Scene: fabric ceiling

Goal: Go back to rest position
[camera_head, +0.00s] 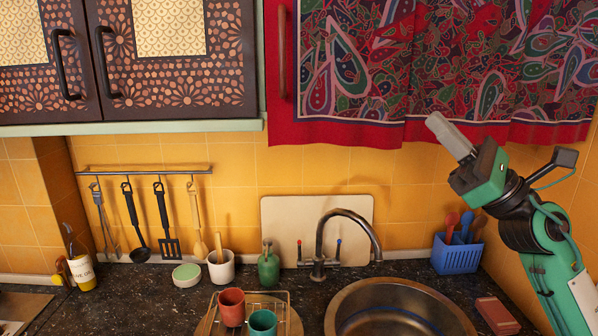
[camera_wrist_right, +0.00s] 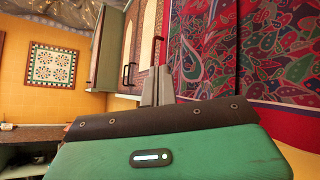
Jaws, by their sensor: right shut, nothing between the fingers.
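My right gripper (camera_head: 450,136) is at the right of the head view, raised above the counter and in front of the red patterned curtain. Its grey fingers are together, empty, and point up and to the left. In the right wrist view the fingers (camera_wrist_right: 157,86) stand upright, side by side, with the cabinet doors and curtain behind them. The gripper touches nothing that I can see. My left gripper is in neither view.
Below are a round sink (camera_head: 450,318) with a curved tap (camera_head: 347,213), a blue utensil basket (camera_head: 456,254) and a reddish block (camera_head: 497,315). A rack with a red cup (camera_head: 231,307) and a green cup (camera_head: 263,323) stands left of the sink. Cabinets (camera_head: 180,60) hang at upper left.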

